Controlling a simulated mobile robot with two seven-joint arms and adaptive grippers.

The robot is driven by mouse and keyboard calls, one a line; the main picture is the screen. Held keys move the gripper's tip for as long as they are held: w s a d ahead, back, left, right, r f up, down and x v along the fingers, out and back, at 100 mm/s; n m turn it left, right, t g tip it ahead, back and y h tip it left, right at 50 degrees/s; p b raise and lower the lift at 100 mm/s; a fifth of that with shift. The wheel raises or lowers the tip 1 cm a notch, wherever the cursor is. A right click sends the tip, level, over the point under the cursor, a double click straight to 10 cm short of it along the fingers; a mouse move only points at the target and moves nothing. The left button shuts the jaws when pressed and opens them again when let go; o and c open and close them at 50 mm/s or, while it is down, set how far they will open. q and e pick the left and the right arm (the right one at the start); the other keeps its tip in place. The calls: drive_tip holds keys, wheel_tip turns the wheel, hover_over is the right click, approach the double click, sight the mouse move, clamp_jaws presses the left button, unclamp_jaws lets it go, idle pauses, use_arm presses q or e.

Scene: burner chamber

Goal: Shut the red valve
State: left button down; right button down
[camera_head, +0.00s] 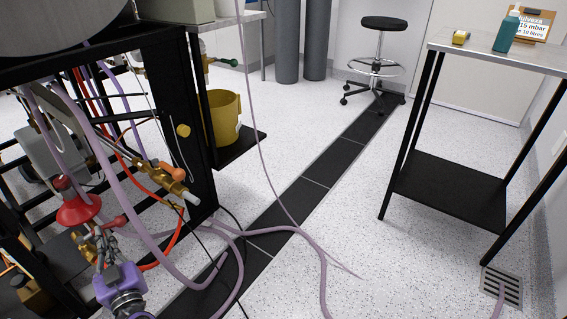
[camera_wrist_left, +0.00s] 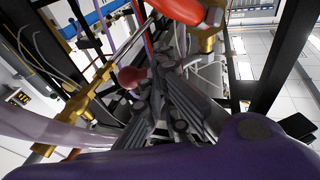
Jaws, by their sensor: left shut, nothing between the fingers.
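A red valve handwheel (camera_head: 78,207), shaped like a wide cone, sits on the pipework at the left in the head view. A smaller red knob (camera_head: 114,222) is just right of it. My left gripper (camera_head: 100,257) is low at the left, just below the red parts, its purple wrist in front. In the left wrist view its grey fingers (camera_wrist_left: 152,92) are shut and empty. A red rounded part (camera_wrist_left: 132,77) shows close by the fingertips; I cannot tell whether they touch. A red-orange handle (camera_wrist_left: 182,9) on brass is at the top. My right gripper is not in view.
An orange-handled brass valve (camera_head: 170,172) and mauve hoses (camera_head: 150,240) crowd the black frame (camera_head: 200,140). A yellow bucket (camera_head: 221,117) stands on a low shelf. A side table (camera_head: 480,55) and a stool (camera_head: 384,24) stand at the right. Hoses cross the open floor.

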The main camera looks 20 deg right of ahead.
use_arm(q)
drive_tip(key=n+g+y, duration=0.1)
drive_tip(key=y, duration=0.1)
drive_tip(key=w+n+g+y, duration=0.1)
drive_tip(key=y, duration=0.1)
drive_tip(key=w+n+g+y, duration=0.1)
drive_tip(key=n+y, duration=0.1)
drive_tip(key=shift+w+d+y, duration=0.25)
drive_tip(key=shift+d+y, duration=0.05)
